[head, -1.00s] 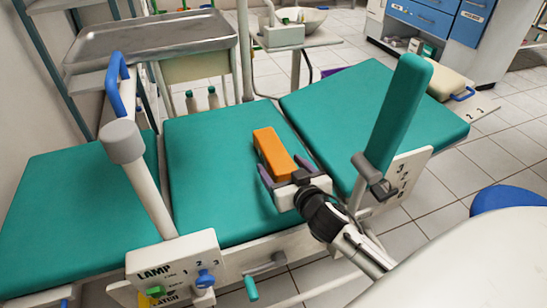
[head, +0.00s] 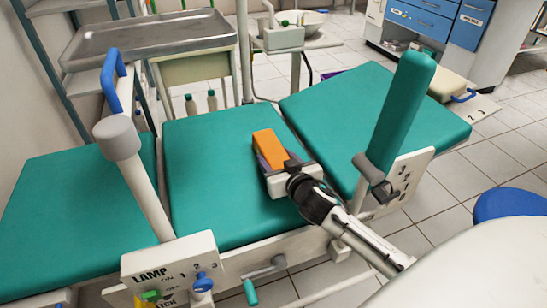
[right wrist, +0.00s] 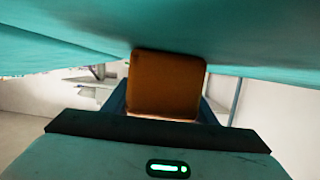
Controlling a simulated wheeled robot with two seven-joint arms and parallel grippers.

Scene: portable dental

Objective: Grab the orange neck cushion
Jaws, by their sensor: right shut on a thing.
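The orange neck cushion (head: 268,146) is a small block on the middle teal pad (head: 205,190) of the dental chair. My right gripper (head: 272,160) is shut on the cushion, with a finger on either side of its near part. In the right wrist view the cushion (right wrist: 165,85) stands between the two fingers. The cushion's underside is hidden in the head view, so I cannot tell whether it touches the pad. My left gripper is not in view.
A teal armrest (head: 402,110) stands upright right of my arm. A lamp post (head: 135,170) rises at the left front from a labelled control box (head: 175,268). A metal tray (head: 150,38) is behind the chair. A blue stool (head: 510,204) is at the right.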

